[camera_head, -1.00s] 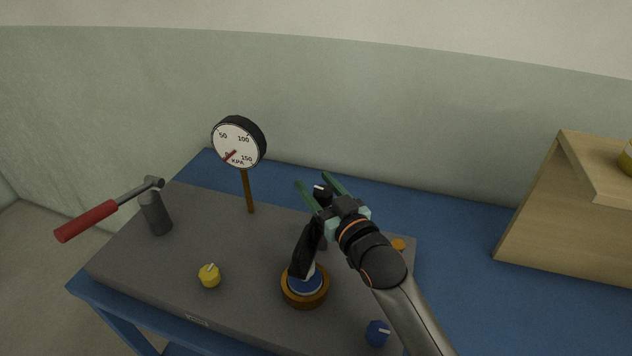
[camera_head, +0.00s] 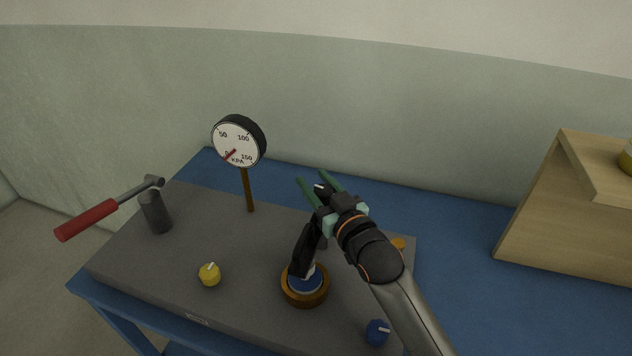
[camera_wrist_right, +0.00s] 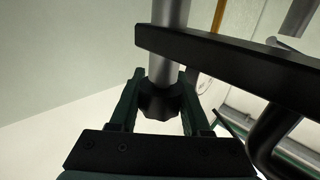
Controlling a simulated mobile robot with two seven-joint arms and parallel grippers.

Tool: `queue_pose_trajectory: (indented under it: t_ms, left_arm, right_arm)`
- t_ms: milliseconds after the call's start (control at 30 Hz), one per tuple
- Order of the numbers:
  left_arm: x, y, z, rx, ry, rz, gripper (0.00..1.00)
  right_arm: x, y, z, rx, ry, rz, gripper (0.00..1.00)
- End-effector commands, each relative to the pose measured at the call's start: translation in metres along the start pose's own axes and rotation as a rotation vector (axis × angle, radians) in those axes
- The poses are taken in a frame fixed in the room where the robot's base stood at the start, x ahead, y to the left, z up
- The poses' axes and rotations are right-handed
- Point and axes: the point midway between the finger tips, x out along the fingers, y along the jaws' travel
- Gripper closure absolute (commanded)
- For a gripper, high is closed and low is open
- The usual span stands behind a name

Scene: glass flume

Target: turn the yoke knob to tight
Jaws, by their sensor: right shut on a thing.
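The yoke knob, a dark faceted knob (camera_wrist_right: 160,104) on a grey rod, sits between the two green fingers of my right gripper (camera_wrist_right: 160,88) in the right wrist view. In the head view my right gripper (camera_head: 312,181) is shut around a small dark piece with a white mark (camera_head: 320,187) at the top of the black yoke (camera_head: 304,252). The fingers hide much of it, and I cannot read its setting. The yoke rises over a blue disc in a brown ring (camera_head: 304,293). My left gripper is not in view.
A pressure gauge (camera_head: 237,143) stands at the back of the grey bench top. A red-handled lever (camera_head: 88,219) on a grey post is at left. Yellow (camera_head: 209,275), blue (camera_head: 377,333) and orange (camera_head: 398,244) knobs stand around the bench top. A wooden box (camera_head: 570,220) is at right.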

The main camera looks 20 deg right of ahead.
Motion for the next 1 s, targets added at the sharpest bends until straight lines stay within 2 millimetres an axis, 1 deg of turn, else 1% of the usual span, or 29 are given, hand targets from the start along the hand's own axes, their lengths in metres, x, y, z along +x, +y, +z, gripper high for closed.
queue_pose_trajectory:
  t_ms: [167, 333, 600, 1000]
  left_arm:
    - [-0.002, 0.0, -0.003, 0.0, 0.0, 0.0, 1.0]
    - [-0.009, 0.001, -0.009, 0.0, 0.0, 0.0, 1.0]
    - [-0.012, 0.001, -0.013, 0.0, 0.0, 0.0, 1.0]
    - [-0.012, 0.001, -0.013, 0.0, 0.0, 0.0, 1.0]
  right_arm:
    - [0.0, -0.001, -0.001, -0.006, 0.001, -0.019, 1.0]
    - [0.001, -0.003, -0.003, -0.01, 0.0, -0.093, 1.0]
    - [0.0, -0.006, -0.002, -0.005, 0.002, -0.192, 1.0]
    - [0.0, -0.007, -0.001, 0.001, 0.001, -0.205, 1.0]
